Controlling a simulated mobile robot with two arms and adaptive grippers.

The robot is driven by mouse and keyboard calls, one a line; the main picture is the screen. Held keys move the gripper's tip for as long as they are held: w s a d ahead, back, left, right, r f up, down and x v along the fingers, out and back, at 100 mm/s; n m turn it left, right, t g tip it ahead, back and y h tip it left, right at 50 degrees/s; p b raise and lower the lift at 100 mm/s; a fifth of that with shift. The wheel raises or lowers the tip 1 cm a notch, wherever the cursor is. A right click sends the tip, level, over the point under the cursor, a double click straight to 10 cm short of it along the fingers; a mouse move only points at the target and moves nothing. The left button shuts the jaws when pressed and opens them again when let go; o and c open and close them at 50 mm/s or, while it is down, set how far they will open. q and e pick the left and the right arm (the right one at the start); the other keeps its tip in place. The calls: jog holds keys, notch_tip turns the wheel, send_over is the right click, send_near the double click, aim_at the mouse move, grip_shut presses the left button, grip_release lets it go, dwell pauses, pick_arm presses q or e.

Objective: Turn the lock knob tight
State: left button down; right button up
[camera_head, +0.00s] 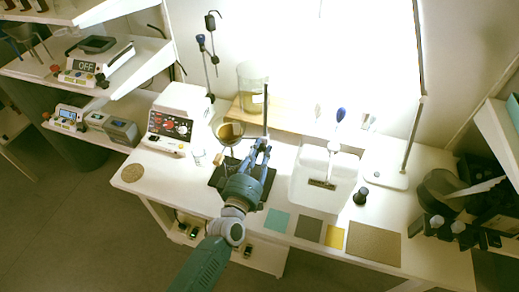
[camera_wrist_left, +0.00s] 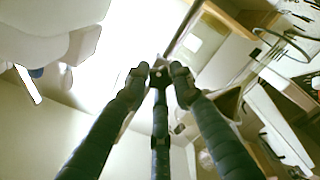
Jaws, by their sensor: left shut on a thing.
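My left gripper (camera_head: 259,148) reaches over the bench to a dark upright rod (camera_head: 266,98) on a stand with a black base (camera_head: 219,178). In the left wrist view, its two dark fingers (camera_wrist_left: 159,80) close in from both sides on a small dark part at the clamp, which appears to be the lock knob (camera_wrist_left: 158,72). The fingers hide most of the knob in the head view, so how far it is turned cannot be told. A round bowl-like vessel (camera_head: 230,130) sits just left of the rod. My right gripper is not in view.
A white machine with knobs (camera_head: 175,122) stands left of the stand. A white tub (camera_head: 321,182) stands to its right. A tall glass cylinder (camera_head: 252,88) is behind. Coloured mats (camera_head: 334,237) lie along the front edge. A dark rack (camera_head: 456,230) is at the far right.

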pick_arm(q)
jog(key=m, duration=0.4)
jog(key=shift+d+f+m+p, duration=0.1)
jog(key=shift+m+p, duration=0.2)
jog(key=shift+p, duration=0.1)
jog(key=shift+f+m, duration=0.15)
jog(key=shift+m, duration=1.65)
jog(key=shift+p, duration=0.3)
jog(key=c, duration=1.5)
grip_release()
jog(key=shift+s, duration=0.15)
jog(key=v, duration=1.1)
jog(key=shift+s, duration=0.35)
